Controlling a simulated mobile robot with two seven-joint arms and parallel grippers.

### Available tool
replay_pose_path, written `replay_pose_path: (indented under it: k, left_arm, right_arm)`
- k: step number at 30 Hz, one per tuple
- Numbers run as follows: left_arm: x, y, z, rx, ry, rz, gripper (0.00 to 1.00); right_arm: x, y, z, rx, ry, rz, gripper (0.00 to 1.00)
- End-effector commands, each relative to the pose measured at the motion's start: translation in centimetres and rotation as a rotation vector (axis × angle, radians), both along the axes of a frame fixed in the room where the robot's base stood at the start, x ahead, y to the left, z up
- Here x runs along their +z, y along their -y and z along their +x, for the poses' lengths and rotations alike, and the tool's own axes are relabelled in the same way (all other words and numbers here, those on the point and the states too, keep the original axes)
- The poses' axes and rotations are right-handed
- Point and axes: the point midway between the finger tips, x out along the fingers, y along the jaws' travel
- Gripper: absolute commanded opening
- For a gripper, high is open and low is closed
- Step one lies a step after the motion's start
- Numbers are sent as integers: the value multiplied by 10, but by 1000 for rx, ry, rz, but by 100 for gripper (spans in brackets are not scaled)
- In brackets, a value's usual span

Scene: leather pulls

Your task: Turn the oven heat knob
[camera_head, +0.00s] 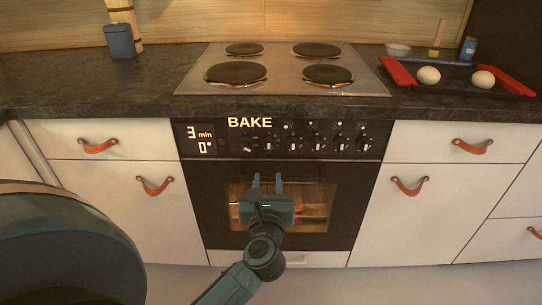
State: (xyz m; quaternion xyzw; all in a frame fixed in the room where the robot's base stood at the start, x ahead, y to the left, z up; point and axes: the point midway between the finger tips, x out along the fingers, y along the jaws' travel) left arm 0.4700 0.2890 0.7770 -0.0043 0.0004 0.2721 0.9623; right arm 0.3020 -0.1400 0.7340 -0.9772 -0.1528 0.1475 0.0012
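The oven (207,195) is built into the counter front, with a black control panel and a lit window in its door. A row of several dark knobs (318,143) runs along the panel; I cannot tell which one sets the heat. The display (200,139) reads "3 min" and "0°", and "BAKE" is lit beside it. My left gripper (267,183) is in front of the oven door, below the knobs, with its two fingers pointing up and apart. Nothing shows between them, and it appears clear of the knobs. My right gripper is not in view.
A hob (285,72) with dark burners sits above the oven. A tray with red handles (400,72) holds two pale dough balls (428,75) at the right. White drawers with leather pulls (98,146) flank the oven. A blue-grey cup (120,41) stands at the back left.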

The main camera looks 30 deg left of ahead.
Motion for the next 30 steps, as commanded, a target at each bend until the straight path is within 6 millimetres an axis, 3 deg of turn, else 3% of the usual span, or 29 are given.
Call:
replay_pose_path:
  k: [16, 22, 30]
  left_arm:
    - [1, -55, 88, -1, 0, 10, 34]
    - [1, -63, 102, -2, 0, 8, 34]
    - [1, -64, 104, -1, -1, 8, 34]
  right_arm:
    - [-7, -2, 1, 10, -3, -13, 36]
    - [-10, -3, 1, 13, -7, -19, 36]
    - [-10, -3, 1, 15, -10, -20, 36]
